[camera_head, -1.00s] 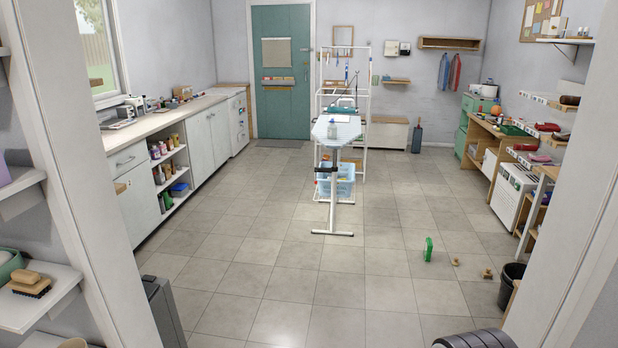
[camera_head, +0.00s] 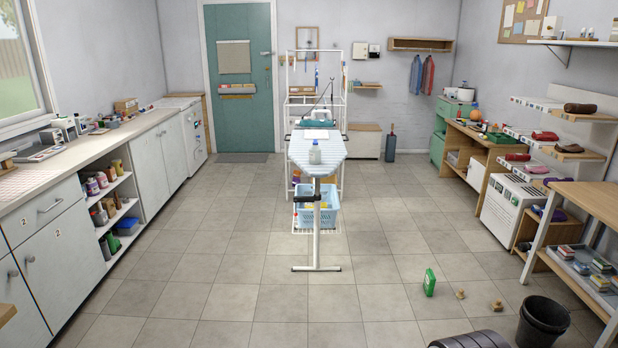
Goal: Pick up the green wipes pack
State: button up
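A small green pack (camera_head: 429,282) stands upright on the tiled floor, right of centre, and I take it as the green wipes pack. Its label cannot be read at this distance. Nothing touches it or hides it. My gripper is not in view. A dark ribbed part at the bottom edge looks like part of my own body.
Two small wooden-coloured objects (camera_head: 497,306) lie right of the pack, near a black bin (camera_head: 541,322). An ironing board (camera_head: 317,150) stands mid-room, its foot bar left of the pack. Cabinets (camera_head: 55,240) line the left. The floor before the pack is clear.

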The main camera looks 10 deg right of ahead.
aim_at(429, 284)
jog(key=i+l+z, duration=0.1)
jog(key=i+z, duration=0.25)
jog(key=i, duration=0.45)
jog(key=i+j+z, duration=0.15)
jog(key=i+z, duration=0.25)
jog(key=i, duration=0.45)
jog(key=i+l+u, duration=0.3)
jog(key=i+u, duration=0.15)
jog(key=i, duration=0.15)
jog(key=i+l+u, duration=0.95)
jog(key=l, duration=0.2)
jog(key=i+l+u, duration=0.1)
jog(key=l+u, duration=0.15)
jog(key=i+l+u, duration=0.2)
jog(key=l, duration=0.3)
jog(key=l+u, duration=0.25)
jog(key=l, duration=0.15)
